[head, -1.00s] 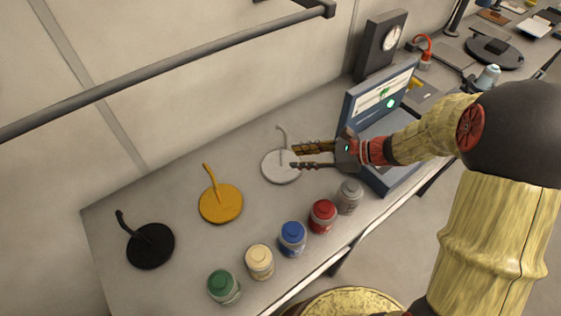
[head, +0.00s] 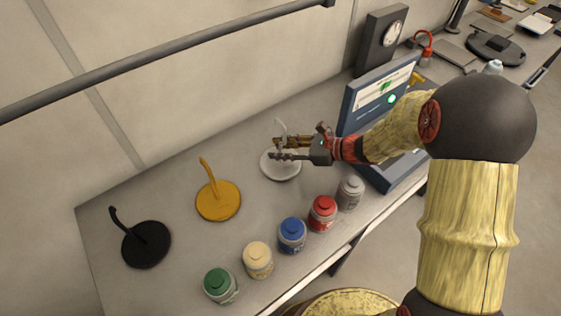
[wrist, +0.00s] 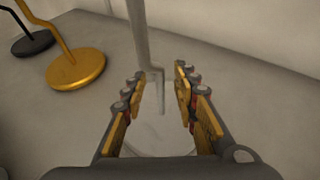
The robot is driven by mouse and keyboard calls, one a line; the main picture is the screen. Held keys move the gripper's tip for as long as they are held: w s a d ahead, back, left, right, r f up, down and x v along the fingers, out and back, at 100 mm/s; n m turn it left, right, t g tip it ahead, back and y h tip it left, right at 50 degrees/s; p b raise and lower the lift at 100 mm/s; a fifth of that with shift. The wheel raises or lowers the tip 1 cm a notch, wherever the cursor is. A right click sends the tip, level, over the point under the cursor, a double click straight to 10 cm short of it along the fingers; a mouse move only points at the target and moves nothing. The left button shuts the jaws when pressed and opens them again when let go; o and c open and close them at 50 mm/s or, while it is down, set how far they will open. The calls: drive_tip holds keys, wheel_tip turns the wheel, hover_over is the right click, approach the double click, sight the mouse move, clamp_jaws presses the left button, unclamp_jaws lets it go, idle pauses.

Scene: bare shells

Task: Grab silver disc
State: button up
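The silver disc (head: 281,165) lies on the table and looks pale grey-white, with a thin bent stem (head: 281,126) rising from its far side. My gripper (head: 278,149) is over the disc in the head view and hides part of it. In the wrist view my gripper (wrist: 158,88) is open, and the grey stem (wrist: 141,50) stands between and beyond its two fingers. I cannot tell if a finger touches it. The disc (wrist: 160,135) shows only faintly between the fingers.
A yellow disc (head: 217,201) and a black disc (head: 147,245) with stems stand to the left. Several paint jars, such as the blue one (head: 292,235), line the front edge. A laptop (head: 369,105) stands behind my forearm. A bar crosses above the table.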

clamp_jaws()
idle(0.9)
